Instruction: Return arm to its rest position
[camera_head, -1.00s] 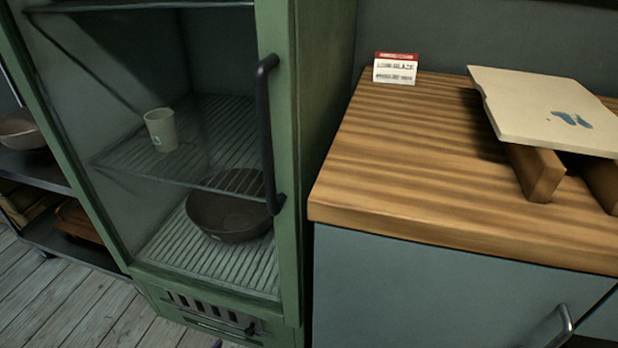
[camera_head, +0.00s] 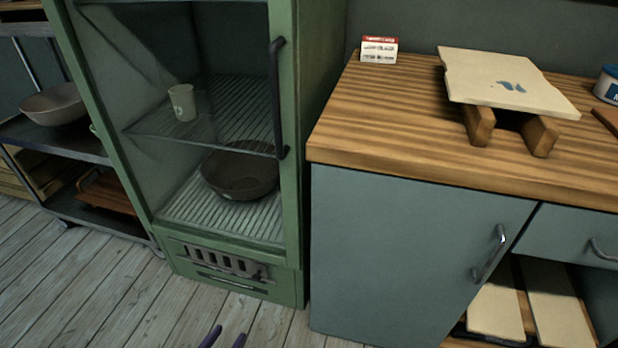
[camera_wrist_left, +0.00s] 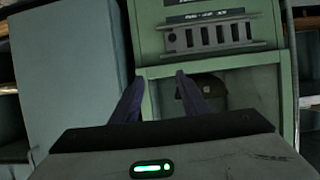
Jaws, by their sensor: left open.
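My left gripper (camera_head: 225,338) shows only its two dark fingertips at the bottom edge of the head view, above the plank floor. Its fingers are apart with nothing between them. In the left wrist view the open fingers (camera_wrist_left: 158,98) point toward the lower part of the green cabinet (camera_wrist_left: 212,52), with its slotted vent panel. I cannot tell the distance to it. The rest of my left arm is hidden in the head view. My right gripper is not in view.
The green glass-fronted cabinet (camera_head: 290,225) holds a cup (camera_head: 182,102) and a dark bowl (camera_head: 240,176). Right of it stands a blue-grey counter (camera_head: 400,240) with a wooden top bearing a board (camera_head: 490,85). A shelf cart (camera_head: 75,143) stands left. The plank floor (camera_head: 90,270) in front is clear.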

